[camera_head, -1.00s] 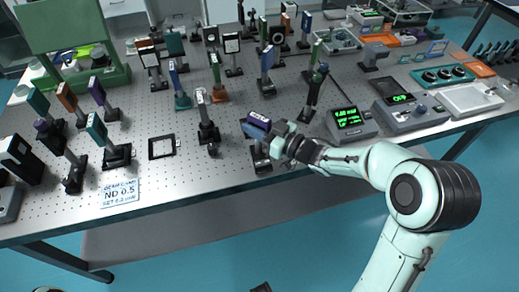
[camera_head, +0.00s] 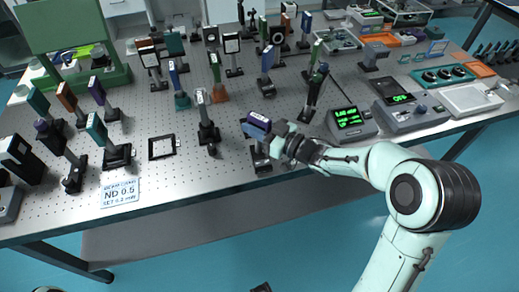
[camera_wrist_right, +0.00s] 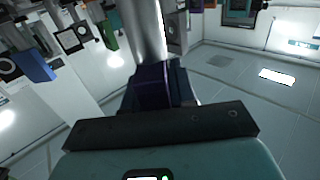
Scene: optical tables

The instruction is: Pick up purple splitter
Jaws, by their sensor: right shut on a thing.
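The purple splitter (camera_head: 259,120) stands upright on a dark post and base near the front edge of the optical table (camera_head: 230,178), left of the power meter. My right gripper (camera_head: 270,134) reaches in from the right and is shut on it at the upper part. In the right wrist view, the purple splitter (camera_wrist_right: 155,88) sits at the jaws, in front of the dark gripper bar, with its far side hidden. I cannot tell whether its base is lifted off the table. My left gripper is not in view.
A power meter (camera_head: 350,121) with a green display stands right of my gripper. A post mount (camera_head: 207,122) is close on the left, and a tall dark post (camera_head: 313,92) stands behind to the right.

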